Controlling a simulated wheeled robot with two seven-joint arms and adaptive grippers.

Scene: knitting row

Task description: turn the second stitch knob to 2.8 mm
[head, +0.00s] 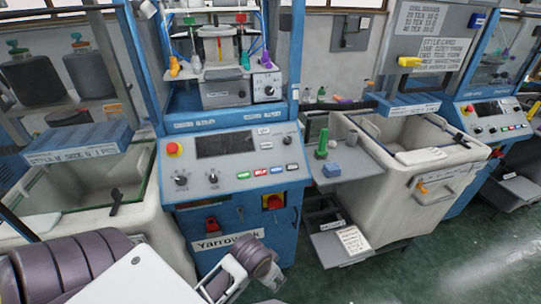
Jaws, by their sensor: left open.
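The blue knitting machine labelled Yarrowick has a grey control panel (236,172). A black knob (181,181) sits at the panel's lower left, and a smaller knob (212,177) sits to its right. Another dark knob (288,140) is at the panel's upper right. The labels and scales are too small to read, so I cannot tell which is the second stitch knob or its setting. My left gripper (228,279) is low in front of the machine's base, below the panel and apart from the knobs. It is open, with nothing seen in it. My right gripper is out of view.
The panel has a red emergency button (173,149), a dark screen (225,143) and several coloured buttons. A grey side shelf (345,160) holds a green spool (321,146) and a blue block (332,170). Pale bins stand on both sides. Green floor (430,260) is open at lower right.

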